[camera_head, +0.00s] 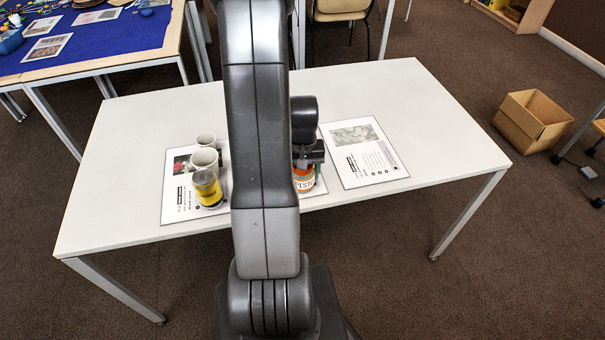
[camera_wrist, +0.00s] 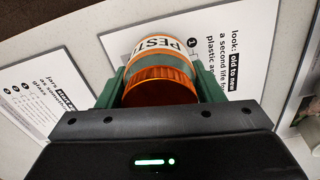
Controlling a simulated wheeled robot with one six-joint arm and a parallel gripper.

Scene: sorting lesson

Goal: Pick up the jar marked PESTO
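The jar marked PESTO (camera_head: 304,184) stands near the table's front edge, right of my arm. It has an orange top and a white label with dark letters. In the wrist view the jar (camera_wrist: 160,88) lies between the two green fingers of my gripper (camera_wrist: 160,75). The fingers are at both sides of it with no gap that I can see, so the gripper looks shut on it. In the head view my gripper (camera_head: 308,155) is over the jar, and my arm hides part of the scene. I cannot see whether the jar's base touches the table.
Another sheet (camera_head: 365,165) lies at right. The white table (camera_head: 430,130) is clear at its right end. A cardboard box (camera_head: 530,120) is on the floor.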

